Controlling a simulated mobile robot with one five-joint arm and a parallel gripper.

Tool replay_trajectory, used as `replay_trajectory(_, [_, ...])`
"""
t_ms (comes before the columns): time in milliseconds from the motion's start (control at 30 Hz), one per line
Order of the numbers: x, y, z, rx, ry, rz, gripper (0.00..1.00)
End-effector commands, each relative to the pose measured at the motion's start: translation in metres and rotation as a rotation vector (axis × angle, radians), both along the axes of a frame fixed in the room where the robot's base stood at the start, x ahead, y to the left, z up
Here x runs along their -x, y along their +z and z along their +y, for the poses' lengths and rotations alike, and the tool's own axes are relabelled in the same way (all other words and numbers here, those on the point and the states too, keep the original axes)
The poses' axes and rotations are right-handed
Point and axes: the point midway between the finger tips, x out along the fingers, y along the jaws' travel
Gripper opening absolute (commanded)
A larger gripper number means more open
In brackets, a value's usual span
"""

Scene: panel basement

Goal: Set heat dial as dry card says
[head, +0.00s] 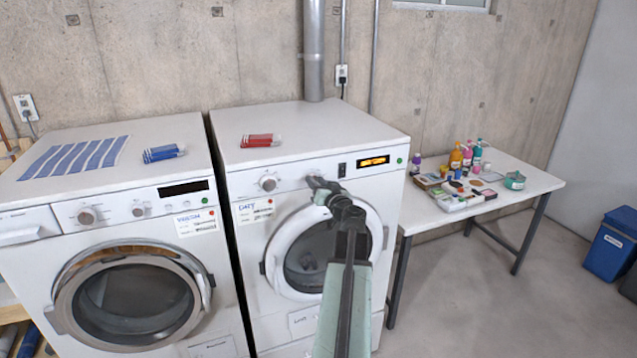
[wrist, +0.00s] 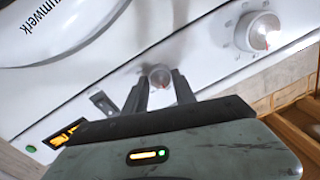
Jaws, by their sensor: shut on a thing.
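The right-hand machine (head: 310,150) is white, with a round door and a lit orange display (head: 373,161). The dry card (head: 252,212) is a white label with blue writing and a red dot, left of the door; its small text is unreadable. My gripper (head: 318,184) reaches up to the front panel and covers the right dial in the head view. In the wrist view the jaws (wrist: 160,88) are shut on this small pale dial (wrist: 160,75), which has a red mark. A larger dial (wrist: 258,32) stands apart; it also shows in the head view (head: 268,183).
A left-hand machine (head: 110,240) bears its own card (head: 195,222), a striped cloth (head: 75,157) and a blue bundle (head: 163,153). A red bundle (head: 260,140) lies on the right machine. A table (head: 530,182) with bottles stands right. A dark switch (wrist: 103,103) is beside the held dial.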

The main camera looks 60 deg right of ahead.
Motion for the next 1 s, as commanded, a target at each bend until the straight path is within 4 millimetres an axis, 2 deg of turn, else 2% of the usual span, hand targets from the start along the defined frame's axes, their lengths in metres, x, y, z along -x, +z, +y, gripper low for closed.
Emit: replay_trajectory(1000, [0.0014,-0.004,0.0006,-0.744,-0.002,-0.546,0.0])
